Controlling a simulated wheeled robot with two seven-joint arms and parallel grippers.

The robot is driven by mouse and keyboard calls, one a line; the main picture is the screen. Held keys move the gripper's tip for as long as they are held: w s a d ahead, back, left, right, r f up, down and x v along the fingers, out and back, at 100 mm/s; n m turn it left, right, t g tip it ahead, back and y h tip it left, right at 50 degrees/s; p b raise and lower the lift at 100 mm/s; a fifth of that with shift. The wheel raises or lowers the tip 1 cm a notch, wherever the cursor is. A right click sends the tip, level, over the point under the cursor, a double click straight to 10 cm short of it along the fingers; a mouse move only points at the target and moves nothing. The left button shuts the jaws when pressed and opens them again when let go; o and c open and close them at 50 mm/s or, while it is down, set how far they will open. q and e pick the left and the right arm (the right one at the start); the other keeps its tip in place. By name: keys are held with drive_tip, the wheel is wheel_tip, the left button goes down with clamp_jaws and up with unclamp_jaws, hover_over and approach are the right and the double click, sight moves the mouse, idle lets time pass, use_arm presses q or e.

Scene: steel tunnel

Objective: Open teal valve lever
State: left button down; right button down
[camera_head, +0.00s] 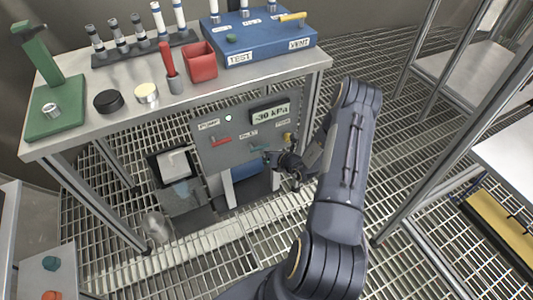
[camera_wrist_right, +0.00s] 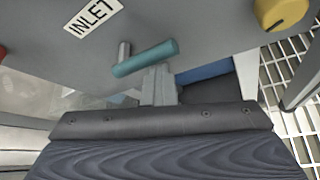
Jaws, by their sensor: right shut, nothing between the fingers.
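The teal valve lever (camera_head: 260,148) is on the front of a grey panel (camera_head: 215,157) below the table top. In the right wrist view the teal lever (camera_wrist_right: 145,57) is a rounded bar on a short metal stem, beside the INLET label (camera_wrist_right: 93,15). My right gripper (camera_head: 272,158) is at the panel, close to the lever. In the wrist view its fingers (camera_wrist_right: 158,75) are shut and empty, with their tips at the lever's lower edge. I cannot tell whether they touch it. My left gripper is not in view.
The panel also has a red lever (camera_head: 221,139), a -30 kPa display (camera_head: 270,115) and a yellow knob (camera_wrist_right: 282,12). The table (camera_head: 120,83) above bears a blue test box (camera_head: 262,45), a red cup (camera_head: 200,63) and a green press (camera_head: 52,110). Metal shelving stands at right.

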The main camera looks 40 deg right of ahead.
drive_tip(key=shift+w+r, duration=0.1)
drive_tip(key=p+v, duration=0.1)
drive_tip(key=v, duration=0.7)
drive_tip(key=shift+p, duration=0.3)
